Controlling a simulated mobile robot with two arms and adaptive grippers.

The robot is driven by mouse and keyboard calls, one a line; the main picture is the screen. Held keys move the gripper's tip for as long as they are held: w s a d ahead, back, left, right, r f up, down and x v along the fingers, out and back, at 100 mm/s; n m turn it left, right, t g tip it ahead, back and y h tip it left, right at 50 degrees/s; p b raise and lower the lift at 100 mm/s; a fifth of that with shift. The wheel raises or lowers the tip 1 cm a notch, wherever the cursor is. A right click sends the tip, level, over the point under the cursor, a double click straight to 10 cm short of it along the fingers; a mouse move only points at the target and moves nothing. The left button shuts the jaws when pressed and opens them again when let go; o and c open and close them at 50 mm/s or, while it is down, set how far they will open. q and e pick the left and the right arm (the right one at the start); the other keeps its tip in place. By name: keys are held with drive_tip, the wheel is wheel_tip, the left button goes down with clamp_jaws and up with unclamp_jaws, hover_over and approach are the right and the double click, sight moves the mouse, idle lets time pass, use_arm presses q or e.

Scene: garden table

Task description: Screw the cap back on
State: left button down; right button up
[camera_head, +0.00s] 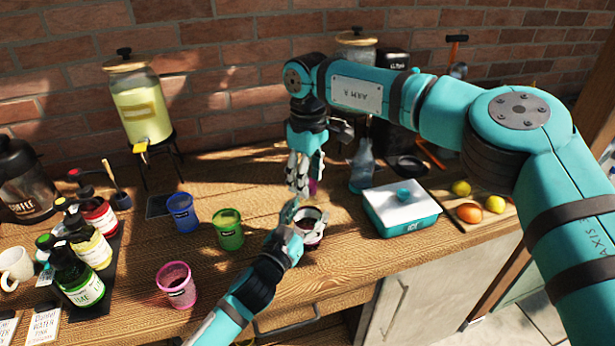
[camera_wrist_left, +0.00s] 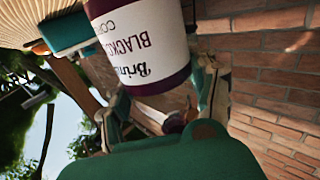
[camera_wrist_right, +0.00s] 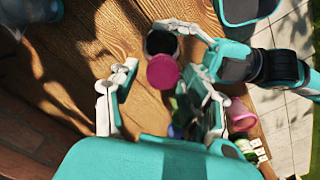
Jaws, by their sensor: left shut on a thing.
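The jar (camera_head: 314,236) is dark purple with a white blackcurrant label. It stands at the front middle of the table. My left gripper (camera_head: 297,226) is shut on the jar; the left wrist view shows its fingers on both sides of the jar (camera_wrist_left: 152,45). In the right wrist view the jar's dark open mouth (camera_wrist_right: 160,42) faces up. A magenta cap (camera_wrist_right: 163,71) shows between my right gripper's fingertips (camera_wrist_right: 160,70), partly over the jar's near rim in the picture. In the head view my right gripper (camera_head: 302,185) points down above and behind the jar. Whether its fingers touch the cap is unclear.
A teal box (camera_head: 402,216) stands right of the jar, with a blue carafe (camera_head: 362,170) behind. Green (camera_head: 229,233), blue (camera_head: 183,214) and pink (camera_head: 177,287) cups stand to the left. Several bottles stand on a dark mat further left. A drink dispenser (camera_head: 140,108) is at the back.

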drive_tip(key=shift+o, duration=0.4)
drive_tip(key=shift+r, duration=0.1)
drive_tip(key=shift+s+r, duration=0.1)
drive_tip(key=shift+r, duration=2.05)
drive_tip(key=shift+c, duration=0.4)
